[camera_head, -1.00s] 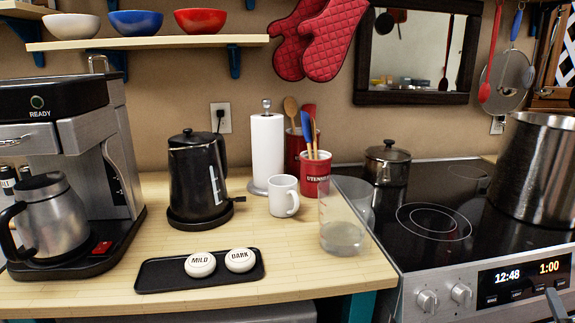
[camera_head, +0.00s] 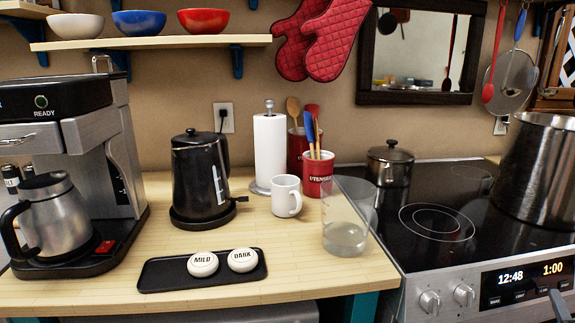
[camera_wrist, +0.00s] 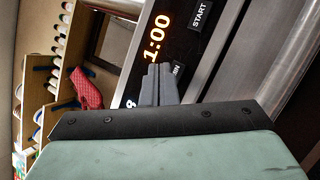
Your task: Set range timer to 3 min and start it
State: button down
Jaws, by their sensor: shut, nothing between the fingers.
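The range control panel (camera_head: 522,281) is at the right edge of the head view. Its clock reads 12:48, and the orange timer display (camera_head: 553,269) reads 1:00. The wrist view shows the same timer display (camera_wrist: 157,38) turned sideways. A START button (camera_wrist: 199,16) is clear of my fingers there. A button whose visible letters end in "IN" (camera_wrist: 178,69) is partly hidden by my fingertips. My gripper (camera_wrist: 160,70) is shut and empty, with its tips at or very near that button; contact cannot be told. In the head view my gripper (camera_head: 560,302) shows only partly at the lower right.
A large steel pot (camera_head: 540,170) and a small lidded pot (camera_head: 390,165) stand on the black cooktop (camera_head: 400,222). Two knobs (camera_head: 447,298) protrude left of the display. A clear measuring cup (camera_head: 345,236) stands on the counter near the range.

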jog(key=shift+w, duration=0.15)
jog(key=shift+w+f+p, duration=0.15)
jog(key=shift+w+p, duration=0.15)
jog(key=shift+p, duration=0.15)
jog(key=shift+w, duration=0.1)
dwell(0.5)
